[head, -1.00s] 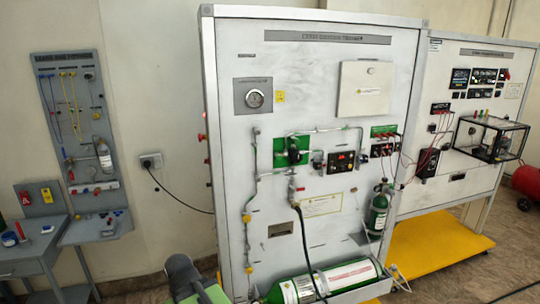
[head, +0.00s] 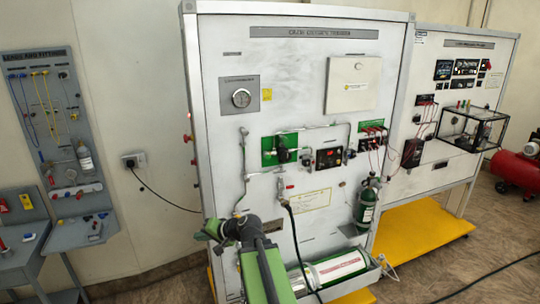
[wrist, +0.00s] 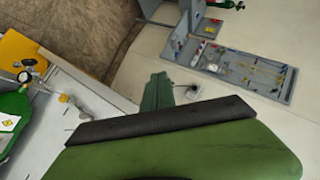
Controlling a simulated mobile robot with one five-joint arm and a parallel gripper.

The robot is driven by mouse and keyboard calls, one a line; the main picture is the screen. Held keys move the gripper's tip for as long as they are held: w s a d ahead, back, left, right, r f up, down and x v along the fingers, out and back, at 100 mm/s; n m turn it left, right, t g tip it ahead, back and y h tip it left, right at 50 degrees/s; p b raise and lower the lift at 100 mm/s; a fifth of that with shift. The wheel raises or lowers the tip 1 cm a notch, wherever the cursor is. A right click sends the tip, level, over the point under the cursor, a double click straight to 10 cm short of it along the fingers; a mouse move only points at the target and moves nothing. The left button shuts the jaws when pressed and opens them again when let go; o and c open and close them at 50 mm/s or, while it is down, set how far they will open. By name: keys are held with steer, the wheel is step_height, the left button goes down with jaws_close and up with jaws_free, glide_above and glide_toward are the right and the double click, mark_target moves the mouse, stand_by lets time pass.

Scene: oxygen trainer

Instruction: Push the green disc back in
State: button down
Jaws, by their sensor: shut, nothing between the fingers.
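I cannot make out the green disc in either view. The white oxygen trainer panel (head: 300,90) stands upright in the middle of the head view. My gripper (head: 208,231) is raised at the panel's lower left edge, pointing left, and hides part of the lower panel. In the wrist view its green fingers (wrist: 158,88) are shut and empty, with pale wall beyond. I cannot tell whether they touch the panel.
A green cylinder (head: 340,268) lies along the trainer's foot, partly behind my arm. A small green bottle (head: 367,203) hangs at the right. A grey tool board (head: 62,130) is on the wall at left, above a grey bench (head: 25,250). Wall space lies between board and trainer.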

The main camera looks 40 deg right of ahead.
steer(key=s+d+r+m+t+h, duration=0.2)
steer(key=s+d+r+m+h, duration=0.1)
steer(key=d, duration=0.7)
steer(key=s+d+r+m+t+h+p, duration=0.1)
steer(key=s+d+r+m+t+h, duration=0.1)
steer(key=d+r, duration=0.5)
steer(key=s+d+r+m+t+h+p, duration=0.1)
steer(key=s+d+r+m+h, duration=0.3)
steer(key=d+m, duration=0.4)
steer(key=d+r+h, duration=0.1)
steer(key=d, duration=0.5)
steer(key=shift+s+r+t, duration=0.25)
steer(key=shift+r+t, duration=0.15)
steer(key=shift+w+d, duration=0.1)
